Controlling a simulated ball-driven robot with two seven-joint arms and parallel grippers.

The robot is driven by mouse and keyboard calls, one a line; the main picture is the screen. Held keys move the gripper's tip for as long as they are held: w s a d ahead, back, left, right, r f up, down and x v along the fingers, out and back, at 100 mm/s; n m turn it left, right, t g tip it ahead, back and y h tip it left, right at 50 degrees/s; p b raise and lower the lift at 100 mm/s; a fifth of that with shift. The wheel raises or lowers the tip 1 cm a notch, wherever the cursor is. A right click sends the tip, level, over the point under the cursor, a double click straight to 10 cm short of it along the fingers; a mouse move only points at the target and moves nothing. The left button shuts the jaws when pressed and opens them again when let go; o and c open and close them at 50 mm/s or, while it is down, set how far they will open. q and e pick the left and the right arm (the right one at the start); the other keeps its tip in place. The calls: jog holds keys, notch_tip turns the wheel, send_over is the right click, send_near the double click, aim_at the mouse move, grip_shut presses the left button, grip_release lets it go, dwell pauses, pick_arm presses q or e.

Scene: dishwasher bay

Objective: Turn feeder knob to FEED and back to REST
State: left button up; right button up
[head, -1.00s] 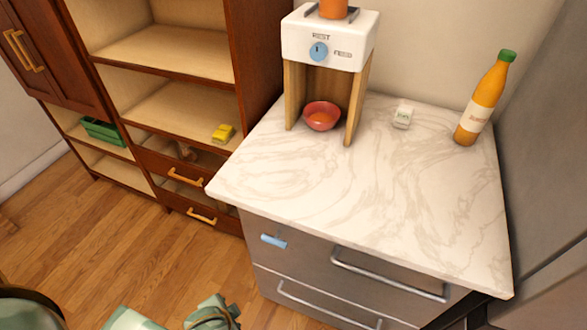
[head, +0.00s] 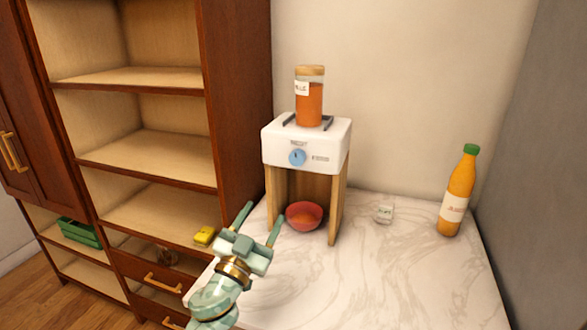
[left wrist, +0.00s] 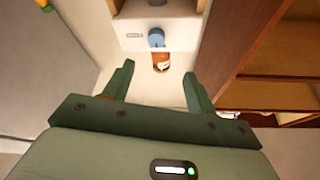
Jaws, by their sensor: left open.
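The white feeder box (head: 336,140) stands on wooden legs on the counter, with an orange-filled jar (head: 308,106) on top. Its round blue knob (head: 297,157) is on the front, and its small mark appears to point up toward the REST label. In the left wrist view the knob (left wrist: 156,38) appears beyond the fingers, upside down. My left gripper (head: 266,212) is open and empty, in front of the feeder, lower and to the left of the knob, apart from it. In the left wrist view its fingers (left wrist: 158,70) are spread. My right gripper is out of view.
A red bowl (head: 304,215) sits between the feeder legs. A wooden shelf unit (head: 140,160) stands at left. The front counter is clear.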

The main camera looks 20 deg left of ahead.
aim_at(295, 161)
pick_arm(q)
jog(key=b+x, duration=0.1)
jog(key=x, duration=0.9)
jog(key=b+x, duration=0.1)
jog(key=x, duration=0.4)
jog(key=shift+w+d+r+b, duration=0.15)
jog(key=shift+w+d+b, duration=0.1)
jog(key=shift+d+b, duration=0.1)
jog(key=shift+w+r, duration=0.3)
jog(key=shift+w, duration=0.1)
jog(key=c, duration=1)
